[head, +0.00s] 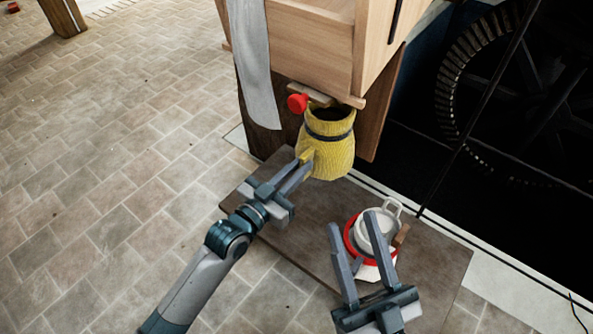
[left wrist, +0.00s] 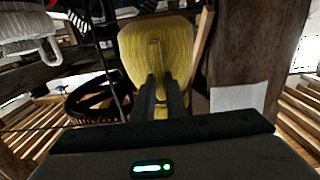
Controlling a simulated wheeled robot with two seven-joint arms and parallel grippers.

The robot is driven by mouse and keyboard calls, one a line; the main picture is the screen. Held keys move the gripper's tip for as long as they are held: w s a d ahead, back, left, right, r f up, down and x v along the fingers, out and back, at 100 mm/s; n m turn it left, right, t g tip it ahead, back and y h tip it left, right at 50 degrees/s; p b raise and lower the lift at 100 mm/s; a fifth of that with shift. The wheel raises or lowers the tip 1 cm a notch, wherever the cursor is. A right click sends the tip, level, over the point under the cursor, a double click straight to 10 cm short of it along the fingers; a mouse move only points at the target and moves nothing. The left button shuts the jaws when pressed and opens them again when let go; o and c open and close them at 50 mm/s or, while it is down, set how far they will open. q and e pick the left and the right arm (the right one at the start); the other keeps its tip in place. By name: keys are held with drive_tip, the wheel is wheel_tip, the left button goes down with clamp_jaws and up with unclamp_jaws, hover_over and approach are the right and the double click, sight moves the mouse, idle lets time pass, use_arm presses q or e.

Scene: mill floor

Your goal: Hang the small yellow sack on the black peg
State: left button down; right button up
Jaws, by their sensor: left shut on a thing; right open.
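The small yellow sack (head: 328,158) has an open dark mouth and a dark band near its top. It is upright below the wooden box, at its front corner. My left gripper (head: 306,158) is shut on the sack's near left side; in the left wrist view the fingers (left wrist: 162,88) close on a yellow tab on the sack (left wrist: 135,48). My right gripper (head: 353,220) is open and empty, over a white pot. I cannot make out the black peg for certain in either view.
A red knob (head: 297,103) sits beside the sack's mouth, under the wooden box (head: 310,45). A grey cloth (head: 258,65) hangs on the box. The white pot (head: 378,230) with a red ring stands on a brown board (head: 440,262). Dark wheel machinery (head: 470,75) is at right; open floor lies left.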

use_arm(q)
drive_tip(key=shift+w+d+f+b, duration=0.1)
drive_tip(key=shift+w+d+b, duration=0.25)
drive_tip(key=shift+w, duration=0.1)
drive_tip(key=shift+w+d+f, duration=0.2)
drive_tip(key=shift+w, duration=0.1)
drive_tip(key=shift+w+d+f, duration=0.1)
drive_tip(key=shift+w+f, duration=0.05)
drive_tip(key=shift+f, duration=0.35)
use_arm(e)
drive_tip(key=shift+w+d+r+t, duration=0.1)
drive_tip(key=shift+d+r+t, duration=0.15)
drive_tip(key=shift+r+t, duration=0.25)
drive_tip(key=shift+d+r+t, duration=0.25)
drive_tip(key=shift+r+t, duration=0.05)
drive_tip(key=shift+r, duration=0.35)
drive_tip(key=shift+f, duration=0.2)
